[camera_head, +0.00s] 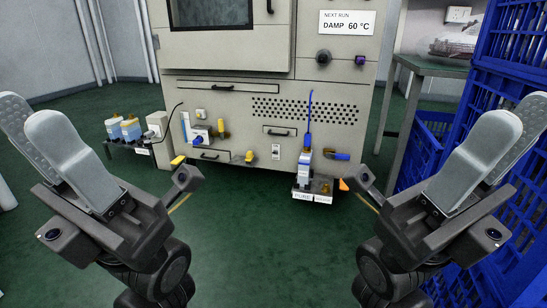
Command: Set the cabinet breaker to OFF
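The cream cabinet (235,100) stands ahead of me, with a vent grille, drawers and several small fittings on its lower front. A small pale switch plate (276,152) sits low on that front, right of the yellow knob (248,157); it looks like the breaker, but its lever position is too small to read. Another small pale fitting (200,113) is at the upper left of the lower front. My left gripper (38,135) and my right gripper (512,130) are raised at the picture's sides, well short of the cabinet. Both look open and empty, with a ridged inner pad showing.
The green floor (270,240) between my arms is clear.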

